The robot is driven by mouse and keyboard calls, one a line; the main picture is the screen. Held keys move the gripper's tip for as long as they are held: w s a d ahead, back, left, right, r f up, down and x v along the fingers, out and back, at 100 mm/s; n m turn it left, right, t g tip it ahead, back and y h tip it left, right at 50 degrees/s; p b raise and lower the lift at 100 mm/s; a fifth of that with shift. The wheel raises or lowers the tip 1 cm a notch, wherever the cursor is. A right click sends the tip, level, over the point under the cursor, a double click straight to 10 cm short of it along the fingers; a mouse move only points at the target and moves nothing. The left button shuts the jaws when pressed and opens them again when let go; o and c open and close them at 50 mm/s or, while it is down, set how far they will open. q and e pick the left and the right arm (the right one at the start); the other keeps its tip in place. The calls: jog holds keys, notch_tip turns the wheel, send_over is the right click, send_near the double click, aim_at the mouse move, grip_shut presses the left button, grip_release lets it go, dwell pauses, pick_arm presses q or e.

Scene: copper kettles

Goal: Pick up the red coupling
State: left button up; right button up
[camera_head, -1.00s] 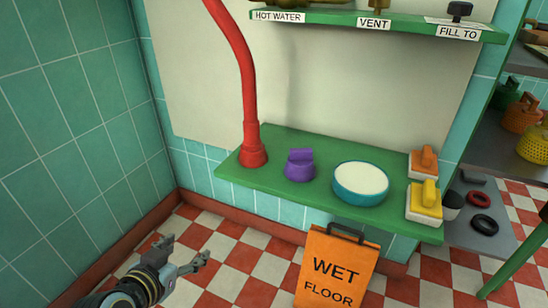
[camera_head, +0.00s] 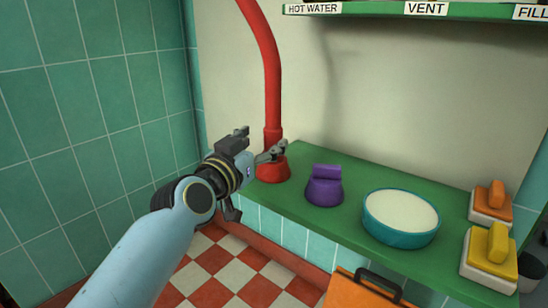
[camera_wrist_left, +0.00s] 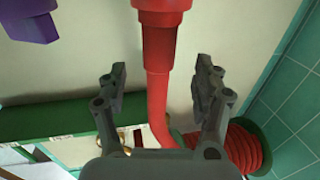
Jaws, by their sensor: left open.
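The red coupling (camera_head: 271,172) stands upright on the green shelf, at the foot of a red hose (camera_head: 268,60). My left gripper (camera_head: 258,144) is open and empty, beside the coupling at its left and partly in front of it. One fingertip overlaps the coupling's upper part in the head view. In the left wrist view the coupling (camera_wrist_left: 164,25) shows at the top middle, above the fingertips. There my open left gripper (camera_wrist_left: 162,75) has a finger on each side of the hose in the picture; contact cannot be told. My right gripper is not in view.
On the green shelf (camera_head: 330,232) a purple knobbed object (camera_head: 325,187) stands close right of the coupling. A teal-rimmed round dish (camera_head: 400,240) and orange and yellow blocks are further right. A labelled shelf (camera_head: 385,10) is above. Tiled wall (camera_head: 90,120) is left.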

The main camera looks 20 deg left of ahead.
aim_at(268, 136)
pick_arm(q)
jog(key=w, duration=0.4)
jog(key=shift+w+d+b, duration=0.25)
jog(key=shift+d+b, duration=0.1)
jog(key=shift+b, duration=0.05)
jog(key=shift+w, duration=0.45)
jog(key=c, duration=1.2)
jog(key=shift+r, duration=0.1)
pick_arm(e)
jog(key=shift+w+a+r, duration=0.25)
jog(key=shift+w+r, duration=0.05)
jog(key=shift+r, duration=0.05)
pick_arm(q)
jog(key=shift+r, duration=0.1)
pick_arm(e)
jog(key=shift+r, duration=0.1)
